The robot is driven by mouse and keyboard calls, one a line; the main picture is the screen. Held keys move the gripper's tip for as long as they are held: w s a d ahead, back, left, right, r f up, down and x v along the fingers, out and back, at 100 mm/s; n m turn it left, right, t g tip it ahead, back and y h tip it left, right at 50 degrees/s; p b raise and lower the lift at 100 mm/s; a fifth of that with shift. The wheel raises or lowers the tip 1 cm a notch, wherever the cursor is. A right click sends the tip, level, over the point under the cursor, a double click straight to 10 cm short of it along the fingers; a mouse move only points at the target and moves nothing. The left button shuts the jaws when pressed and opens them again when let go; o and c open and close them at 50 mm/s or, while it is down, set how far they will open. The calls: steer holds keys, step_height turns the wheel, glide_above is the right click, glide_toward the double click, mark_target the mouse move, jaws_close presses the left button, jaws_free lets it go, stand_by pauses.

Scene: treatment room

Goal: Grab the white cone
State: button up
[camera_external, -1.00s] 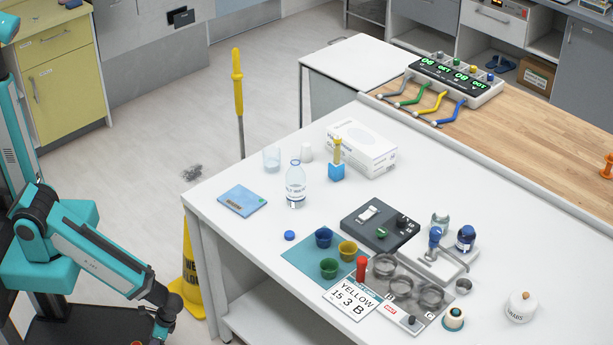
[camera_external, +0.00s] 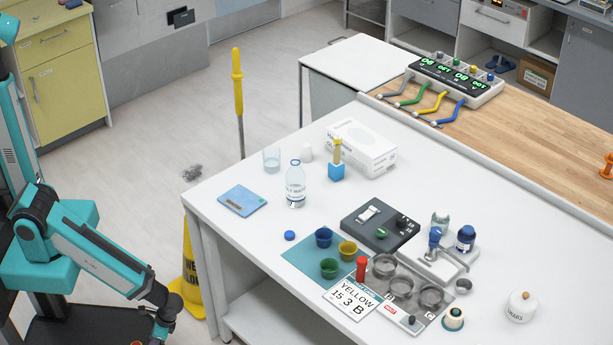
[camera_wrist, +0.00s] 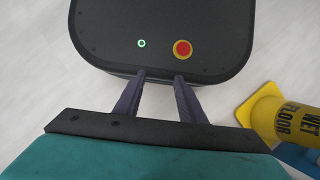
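A small white, cone-like piece (camera_external: 306,152) stands upright near the far left edge of the white table, between a clear glass and a yellow-topped blue block. It is small in the picture, so its exact shape is hard to tell. My gripper shows in the wrist view (camera_wrist: 159,80) with its two dark fingers apart and nothing between them. It hangs over my own dark base, low and well away from the table. In the external view the end of my arm is at the bottom edge and the fingers are not clear. The white piece is not in the wrist view.
A clear bottle (camera_external: 295,185), a glass (camera_external: 271,159), the blue block (camera_external: 336,172) and a white box (camera_external: 361,147) stand around the white piece. A yellow wet-floor cone (camera_external: 188,275), also in the wrist view (camera_wrist: 279,117), stands on the floor between my arm and the table (camera_external: 225,230).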

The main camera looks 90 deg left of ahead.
steer(key=o, duration=0.3)
steer(key=shift+o, duration=0.2)
